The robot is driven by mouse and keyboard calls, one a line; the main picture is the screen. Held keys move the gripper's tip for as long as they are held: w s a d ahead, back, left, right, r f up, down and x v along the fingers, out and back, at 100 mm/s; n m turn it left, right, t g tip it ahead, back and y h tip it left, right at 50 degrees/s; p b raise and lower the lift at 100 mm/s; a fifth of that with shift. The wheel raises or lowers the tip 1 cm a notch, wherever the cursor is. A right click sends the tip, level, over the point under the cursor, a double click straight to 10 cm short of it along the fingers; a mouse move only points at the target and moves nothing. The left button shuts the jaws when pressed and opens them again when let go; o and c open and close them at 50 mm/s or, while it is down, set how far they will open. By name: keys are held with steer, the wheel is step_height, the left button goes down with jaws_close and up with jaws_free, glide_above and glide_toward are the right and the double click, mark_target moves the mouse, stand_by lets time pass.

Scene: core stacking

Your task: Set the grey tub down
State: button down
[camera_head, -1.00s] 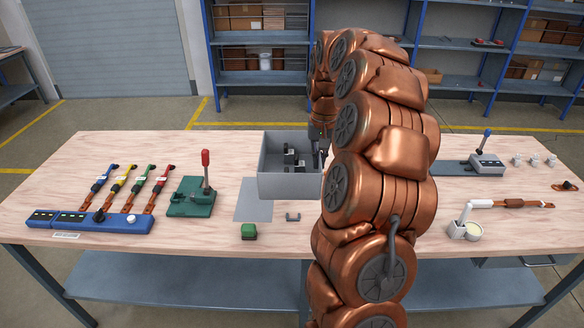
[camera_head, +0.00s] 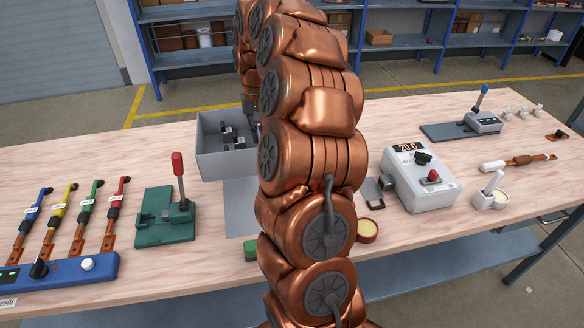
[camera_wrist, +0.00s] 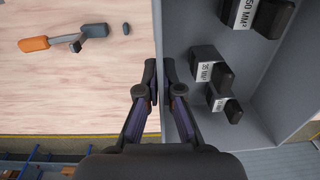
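The grey tub (camera_head: 226,168) is an open box at the back of the table in the head view, left of my arm. Several black blocks with white labels (camera_wrist: 208,66) lie inside it. In the wrist view the tub (camera_wrist: 190,22) fills the right half. My gripper (camera_wrist: 160,74) has one finger outside the tub's side wall and one inside, close against the rim, and appears closed on it. In the head view my arm hides the fingers and the tub's right side. Whether the tub's base touches the table, I cannot tell.
A flat grey mat (camera_head: 238,212) lies in front of the tub. A green lever press (camera_head: 165,218) stands left, a green block (camera_head: 250,248) in front. A grey box with a display (camera_head: 420,180) stands right of my arm. An orange-handled tool (camera_wrist: 36,44) lies outside the tub.

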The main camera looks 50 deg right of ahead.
steer(key=shift+w+f, duration=0.35)
steer(key=shift+f, duration=0.2)
steer(key=shift+s+d+f+p, duration=0.1)
steer(key=shift+f+p, duration=0.85)
steer(key=shift+f, duration=2.25)
steer(key=shift+f+p, duration=0.5)
steer(key=shift+f, duration=1.1)
steer(key=shift+f, duration=0.2)
steer(key=c, duration=1.3)
jaws_free()
